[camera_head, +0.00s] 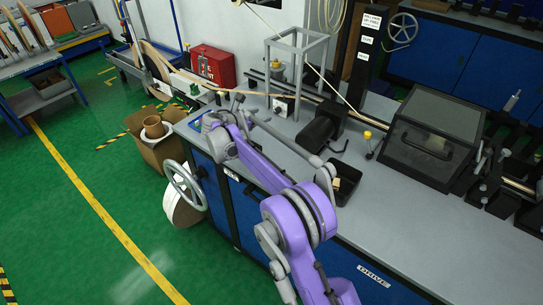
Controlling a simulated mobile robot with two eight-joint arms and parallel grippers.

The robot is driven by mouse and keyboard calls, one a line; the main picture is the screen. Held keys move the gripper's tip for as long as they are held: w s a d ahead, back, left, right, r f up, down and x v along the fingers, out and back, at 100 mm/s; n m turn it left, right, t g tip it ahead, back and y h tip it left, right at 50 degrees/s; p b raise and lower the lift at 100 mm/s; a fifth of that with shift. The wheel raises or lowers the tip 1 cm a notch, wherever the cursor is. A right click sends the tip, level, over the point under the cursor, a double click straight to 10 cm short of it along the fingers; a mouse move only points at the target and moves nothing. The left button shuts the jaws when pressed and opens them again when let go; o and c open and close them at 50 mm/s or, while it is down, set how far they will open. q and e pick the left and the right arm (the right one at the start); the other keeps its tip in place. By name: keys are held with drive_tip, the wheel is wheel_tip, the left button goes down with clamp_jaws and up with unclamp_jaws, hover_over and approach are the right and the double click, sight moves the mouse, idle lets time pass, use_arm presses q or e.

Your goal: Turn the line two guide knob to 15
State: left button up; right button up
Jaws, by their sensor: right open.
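My right arm, purple and grey, reaches from the bottom middle up and left over the bench. Its gripper (234,106) is at the far end, small in the picture, above the bench's left part and open. Nothing shows between its fingers. A small white plate with a dark knob (281,106) sits low on a grey frame (297,62), to the right of the gripper and apart from it. I cannot read its scale, nor tell whether it is the line two guide knob. A yellow-topped knob (276,65) stands behind it. My left gripper is out of view.
A black box (318,130) and a dark lidded case (433,134) stand on the grey bench to the right. A black post with labels (365,55) rises behind. A handwheel (185,185) juts out at the bench's left end. A red box (213,65) is beyond.

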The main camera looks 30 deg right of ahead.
drive_tip(key=s+a+r+m+y+p, duration=0.1)
drive_tip(key=s+a+m+y, duration=0.1)
drive_tip(key=s, duration=0.5)
drive_tip(key=s+a+r+m+y+p, duration=0.1)
drive_tip(key=s+a+r+m+y, duration=0.1)
drive_tip(key=s+m, duration=0.3)
drive_tip(key=s+a+r+m+g+y+p, duration=0.1)
drive_tip(key=s+a+m, duration=0.3)
drive_tip(key=s, duration=0.7)
drive_tip(key=shift+s+a+r+y+p, duration=0.2)
drive_tip(key=shift+r+y+p, duration=0.3)
drive_tip(key=shift+y, duration=0.4)
drive_tip(key=shift+f, duration=0.1)
drive_tip(key=s+a+f+m+y+p, duration=0.2)
drive_tip(key=s+a+m, duration=0.2)
drive_tip(key=s, duration=0.6)
drive_tip(key=s+a+f+m+y+p, duration=0.1)
drive_tip(key=s+a+f+m+y, duration=0.2)
drive_tip(key=s, duration=0.7)
drive_tip(key=a+m, duration=0.2)
drive_tip(key=m, duration=0.1)
drive_tip(key=shift+s+a+t+y+p, duration=0.3)
drive_tip(key=shift+p, duration=0.05)
drive_tip(key=shift+f, duration=0.1)
drive_tip(key=shift+c, duration=0.7)
drive_tip(key=shift+d, duration=0.1)
